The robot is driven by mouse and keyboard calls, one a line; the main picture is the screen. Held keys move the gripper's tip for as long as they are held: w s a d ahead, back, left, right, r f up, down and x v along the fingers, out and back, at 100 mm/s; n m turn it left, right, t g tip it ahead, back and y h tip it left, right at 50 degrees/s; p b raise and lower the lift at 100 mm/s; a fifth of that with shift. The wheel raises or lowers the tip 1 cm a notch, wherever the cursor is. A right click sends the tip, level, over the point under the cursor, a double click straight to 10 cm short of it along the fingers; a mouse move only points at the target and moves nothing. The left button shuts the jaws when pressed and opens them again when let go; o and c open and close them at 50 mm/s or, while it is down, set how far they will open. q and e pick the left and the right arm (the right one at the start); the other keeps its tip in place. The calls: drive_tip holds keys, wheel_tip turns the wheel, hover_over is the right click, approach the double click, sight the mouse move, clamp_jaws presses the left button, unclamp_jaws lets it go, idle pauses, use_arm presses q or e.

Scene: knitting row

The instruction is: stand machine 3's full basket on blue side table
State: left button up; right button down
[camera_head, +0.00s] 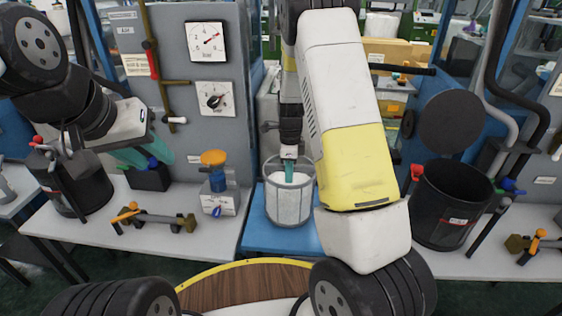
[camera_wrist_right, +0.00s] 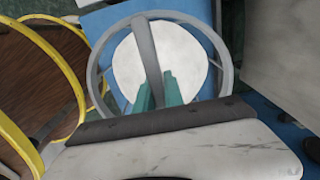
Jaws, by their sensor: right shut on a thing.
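The full basket (camera_head: 289,203), a round light-grey frame with white contents, is upright at the blue side table (camera_head: 258,236). Its base appears to be on the blue top, though I cannot tell if it touches. My right gripper (camera_head: 289,172) reaches down from above and is shut on the basket's handle. In the right wrist view the basket (camera_wrist_right: 188,62) has its handle bar between the teal fingers (camera_wrist_right: 158,92), with blue tabletop (camera_wrist_right: 100,25) around it. My left gripper (camera_head: 148,154) hangs empty at the left, over the grey bench; its finger gap is unclear.
A black bin (camera_head: 455,205) stands on the right-hand bench. A blue-and-orange device (camera_head: 216,175) and an orange-handled tool (camera_head: 150,218) are on the left bench. A yellow-edged wooden round top (camera_head: 240,285) is in front. A grey machine panel (camera_head: 190,80) rises behind.

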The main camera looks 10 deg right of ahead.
drive_tip(key=c, duration=1.9)
unclamp_jaws()
drive_tip(key=shift+f, duration=0.15)
drive_tip(key=o, duration=0.5)
drive_tip(key=shift+c, duration=0.2)
